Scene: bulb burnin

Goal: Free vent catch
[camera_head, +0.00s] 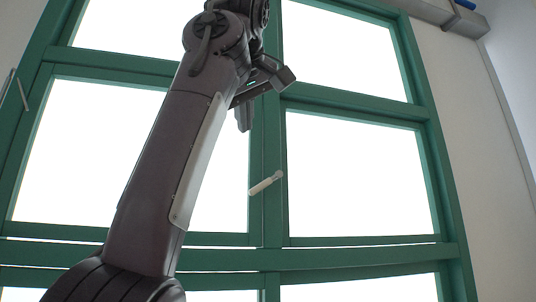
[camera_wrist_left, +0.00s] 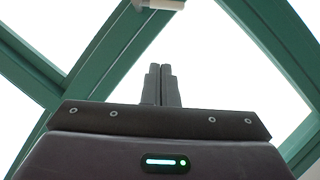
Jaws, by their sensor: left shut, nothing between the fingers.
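A small pale catch (camera_head: 266,183) with a lever shape sits slanted on the green middle upright of the window. A pale fitting (camera_wrist_left: 160,4) shows at the top edge of the left wrist view, cut off by the frame; it looks like the same catch. My left gripper (camera_head: 244,118) is in front of the window, above the catch in the head view and apart from it. In the left wrist view its two dark fingers (camera_wrist_left: 160,70) are together and empty, pointing toward the pale fitting. My right gripper is not in view.
The green window frame (camera_head: 265,260) has several bright panes. Another thin pale handle (camera_head: 22,95) is at the far left. A grey rail (camera_head: 425,10) with a blue piece (camera_head: 465,4) runs at the top right, beside a plain wall (camera_head: 470,130).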

